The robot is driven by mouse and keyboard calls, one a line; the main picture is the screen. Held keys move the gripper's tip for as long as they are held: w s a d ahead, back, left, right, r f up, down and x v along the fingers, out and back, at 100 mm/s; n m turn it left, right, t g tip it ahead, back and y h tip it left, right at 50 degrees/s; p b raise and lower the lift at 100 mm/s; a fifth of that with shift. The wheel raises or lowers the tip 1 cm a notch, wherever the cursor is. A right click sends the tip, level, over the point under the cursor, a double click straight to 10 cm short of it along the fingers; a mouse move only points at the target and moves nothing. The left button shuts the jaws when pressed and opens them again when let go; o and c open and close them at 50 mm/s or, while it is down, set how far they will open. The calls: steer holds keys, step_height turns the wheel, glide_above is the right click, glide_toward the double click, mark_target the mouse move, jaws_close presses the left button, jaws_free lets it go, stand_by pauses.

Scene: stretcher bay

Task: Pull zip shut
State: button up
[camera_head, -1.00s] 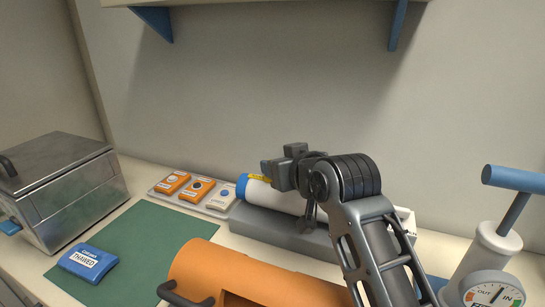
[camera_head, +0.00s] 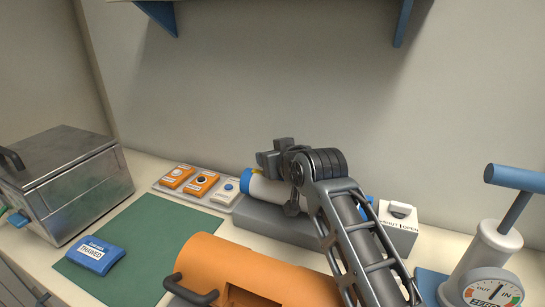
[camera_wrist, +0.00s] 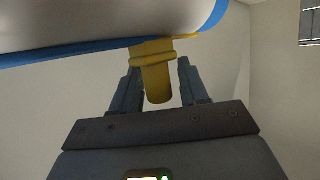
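A white roll with a blue end (camera_head: 265,190) lies on a grey block (camera_head: 262,220) at the back of the counter. In the wrist view its white side (camera_wrist: 100,20) fills the top, with a blue band (camera_wrist: 60,52) along its lower edge. A yellow zip pull (camera_wrist: 157,82) hangs down from this band. My gripper (camera_wrist: 160,75) has one finger on each side of the pull, with a gap showing at least on the right, so it looks open around it. In the head view my gripper (camera_head: 270,160) is above the roll near its left end, and my arm hides the roll's right part.
An orange cylinder (camera_head: 235,262) with a dark handle lies in front. A green mat (camera_head: 150,245) holds a blue pack (camera_head: 95,256). A metal box (camera_head: 70,180) stands left, a labelled tray (camera_head: 215,202) behind. A SHUT/OPEN box (camera_head: 398,230) and a gauge pump (camera_head: 490,250) stand right.

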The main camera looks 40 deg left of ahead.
jaws_close()
stand_by(0.4)
